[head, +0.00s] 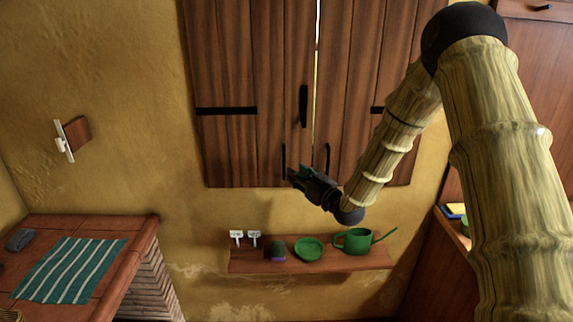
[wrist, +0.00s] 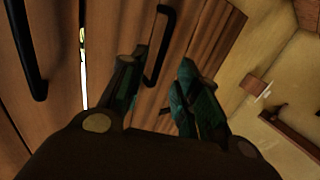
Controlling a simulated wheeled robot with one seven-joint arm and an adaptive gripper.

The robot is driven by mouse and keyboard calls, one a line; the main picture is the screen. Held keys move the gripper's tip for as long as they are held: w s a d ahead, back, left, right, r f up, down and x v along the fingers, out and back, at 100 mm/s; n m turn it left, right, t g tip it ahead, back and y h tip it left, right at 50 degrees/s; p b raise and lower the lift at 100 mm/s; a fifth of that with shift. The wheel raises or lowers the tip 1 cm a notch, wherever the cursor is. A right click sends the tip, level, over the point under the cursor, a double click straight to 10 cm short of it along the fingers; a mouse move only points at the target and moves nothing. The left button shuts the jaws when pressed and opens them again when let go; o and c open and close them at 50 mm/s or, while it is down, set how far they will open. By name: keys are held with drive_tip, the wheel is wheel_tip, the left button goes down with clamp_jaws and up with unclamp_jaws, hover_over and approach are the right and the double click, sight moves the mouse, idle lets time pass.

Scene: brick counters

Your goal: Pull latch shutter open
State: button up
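The wooden shutter has a left panel (head: 240,70) and a right panel (head: 365,70), with a thin bright gap between them. A dark upright latch piece (head: 303,105) sits on the left panel near the gap. Below it are a left black handle (head: 284,160) and a right black handle (head: 327,155). My gripper (head: 294,175) is by the lower end of the left handle. In the wrist view, my gripper (wrist: 158,85) is open, its fingers apart, with the left handle (wrist: 162,40) showing between and beyond them. Contact cannot be told. The right handle (wrist: 27,55) is further left.
A shelf (head: 310,262) below the shutter holds a green watering can (head: 354,241), a green bowl (head: 309,249) and small items. A tiled counter (head: 135,228) with a striped cloth (head: 70,270) is at left. A wooden cabinet stands at right.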

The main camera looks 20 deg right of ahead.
drive_tip(key=p+x, duration=0.2)
drive_tip(key=x, duration=0.4)
drive_tip(key=shift+w, duration=0.4)
drive_tip(key=shift+a, duration=0.1)
clamp_jaws()
